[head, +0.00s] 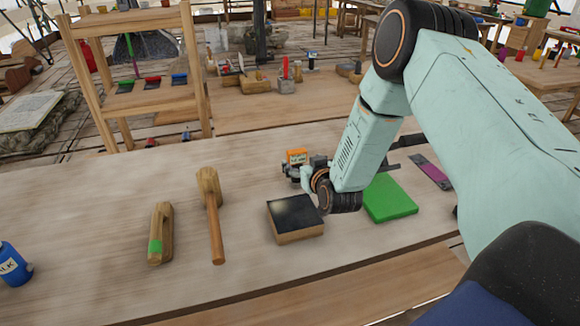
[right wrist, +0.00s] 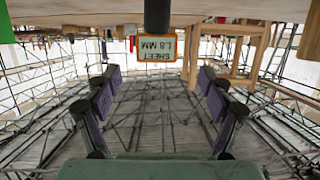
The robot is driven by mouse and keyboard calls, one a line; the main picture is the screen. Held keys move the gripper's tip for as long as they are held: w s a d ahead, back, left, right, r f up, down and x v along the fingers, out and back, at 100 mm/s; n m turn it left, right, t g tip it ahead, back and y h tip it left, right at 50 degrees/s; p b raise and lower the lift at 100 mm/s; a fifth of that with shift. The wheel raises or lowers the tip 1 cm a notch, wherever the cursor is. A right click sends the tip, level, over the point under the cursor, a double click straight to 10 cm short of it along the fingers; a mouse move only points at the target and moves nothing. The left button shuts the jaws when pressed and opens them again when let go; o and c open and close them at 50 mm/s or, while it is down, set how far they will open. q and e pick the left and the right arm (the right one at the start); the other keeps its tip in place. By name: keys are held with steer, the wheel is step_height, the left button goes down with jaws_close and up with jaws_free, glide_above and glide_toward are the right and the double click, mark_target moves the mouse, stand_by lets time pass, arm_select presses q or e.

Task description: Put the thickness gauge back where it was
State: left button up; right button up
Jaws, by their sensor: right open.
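No thing in view can be named with certainty as the thickness gauge. A small orange-framed plate (head: 297,157) stands on the workbench behind my right gripper; in the right wrist view the plate (right wrist: 157,48) reads "SHEET 1.8 MM" upside down. A dark upright cylinder (right wrist: 157,15) shows close by it there; I cannot tell what it belongs to. My right gripper (head: 302,172) is low over the bench, beside the plate. In the right wrist view its fingers (right wrist: 160,105) are spread apart with nothing between them. My left gripper is out of view.
On the workbench (head: 80,210), a black-topped block (head: 296,217) lies just in front of my right gripper. A green pad (head: 390,198) and purple strip (head: 431,171) lie right. A mallet (head: 214,220), a wooden tool with green band (head: 160,235) and a blue bottle (head: 12,264) are left.

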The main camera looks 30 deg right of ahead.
mark_target(298, 157)
steer(key=shift+w+a, duration=0.45)
steer(key=shift+w, duration=0.05)
steer(key=shift+w+d+f, duration=0.3)
steer(key=shift+w+d, duration=0.1)
steer(key=shift+d, duration=0.15)
steer(key=shift+w+d+f, duration=0.25)
steer(key=shift+w+d, duration=0.15)
steer(key=shift+d, duration=0.15)
steer(key=x, duration=0.4)
steer(key=shift+w+f, duration=0.1)
steer(key=shift+w, duration=0.15)
steer(key=shift+w+d+f, duration=0.1)
steer(key=shift+w+d, duration=0.05)
steer(key=shift+d, duration=0.15)
steer(key=shift+a, duration=0.4)
steer(key=shift+c, duration=0.6)
steer(key=shift+d, duration=0.3)
steer(key=c, duration=0.6)
steer(key=shift+w+a, duration=0.1)
steer(key=shift+a, duration=0.15)
steer(key=c, duration=0.4)
steer(key=shift+d, duration=0.1)
steer(key=c, duration=0.3)
steer(key=shift+d, duration=0.1)
steer(key=shift+c, duration=0.3)
